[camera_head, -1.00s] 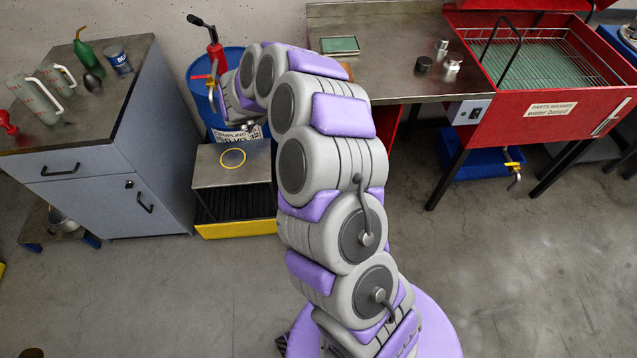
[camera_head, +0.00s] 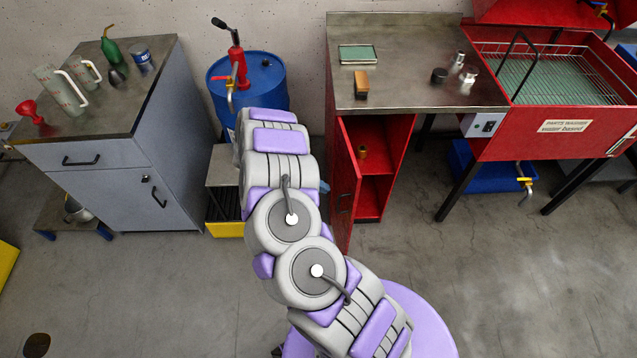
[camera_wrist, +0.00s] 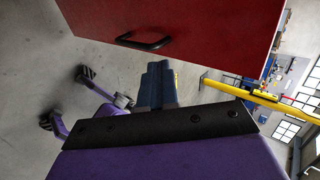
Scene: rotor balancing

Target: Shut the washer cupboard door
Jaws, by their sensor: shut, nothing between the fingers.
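The red washer cupboard (camera_head: 398,150) stands under the steel-topped bench. Its door (camera_head: 344,185) stands open toward me, with its edge and a dark handle showing. A shelf and a small brass-coloured item show inside. In the wrist view, a red panel (camera_wrist: 200,25) with a black bar handle (camera_wrist: 145,41), seemingly the door's outer face, lies just beyond my gripper (camera_wrist: 158,72). The dark fingers are together and empty; a small gap to the panel seems to show, but contact is hard to judge.
The red parts washer (camera_head: 550,140) stands at right, with a blue tub (camera_head: 490,172) beneath. A blue drum (camera_head: 262,85) with a pump and a grey cabinet (camera_head: 100,165) stand at left. A wooden-backed brush (camera_head: 361,83) and small metal parts lie on the bench. Floor at right is clear.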

